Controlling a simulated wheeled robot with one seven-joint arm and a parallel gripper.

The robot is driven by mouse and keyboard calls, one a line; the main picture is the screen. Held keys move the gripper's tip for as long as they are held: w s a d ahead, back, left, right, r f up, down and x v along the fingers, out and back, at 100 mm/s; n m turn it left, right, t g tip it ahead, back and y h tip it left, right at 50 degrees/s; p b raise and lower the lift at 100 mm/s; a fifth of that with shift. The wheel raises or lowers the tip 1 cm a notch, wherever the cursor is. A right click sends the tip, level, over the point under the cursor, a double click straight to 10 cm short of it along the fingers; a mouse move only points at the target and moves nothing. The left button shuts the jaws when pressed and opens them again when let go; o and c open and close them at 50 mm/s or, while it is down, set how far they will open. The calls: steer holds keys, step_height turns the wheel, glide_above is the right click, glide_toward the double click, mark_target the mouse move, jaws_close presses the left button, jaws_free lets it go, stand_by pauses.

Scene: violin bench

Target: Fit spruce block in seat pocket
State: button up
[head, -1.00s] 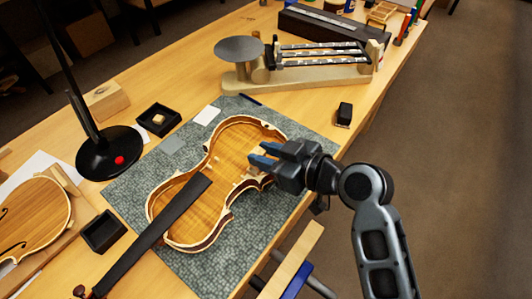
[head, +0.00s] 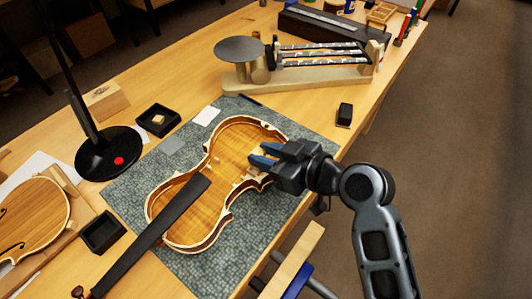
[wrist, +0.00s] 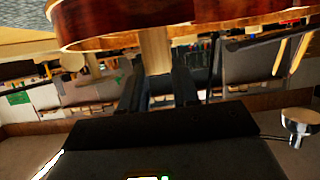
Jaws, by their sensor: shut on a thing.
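The open violin body (head: 226,211), without its top, lies on the grey mat, its wooden inside facing up. My gripper (head: 263,155) is over the body's right-hand side, its blue-tipped fingers pointing in over the rim. In the wrist view the gripper (wrist: 158,88) is shut on a pale spruce block (wrist: 155,48), which stands between the two dark fingers. The block's far end meets or passes behind the red-brown violin rib (wrist: 110,20). I cannot tell whether the block touches the body or sits in the seat pocket, which I cannot make out.
A black tray (head: 145,128) with a small pale block and an empty black tray (head: 90,240) stand left of the mat (head: 130,187). A balance (head: 300,76) stands behind.

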steer(key=shift+f+b, duration=1.1)
steer(key=shift+f, duration=0.2)
steer(key=o, duration=1.1)
steer(key=shift+b+v, duration=0.45)
steer(key=shift+v, duration=3.5)
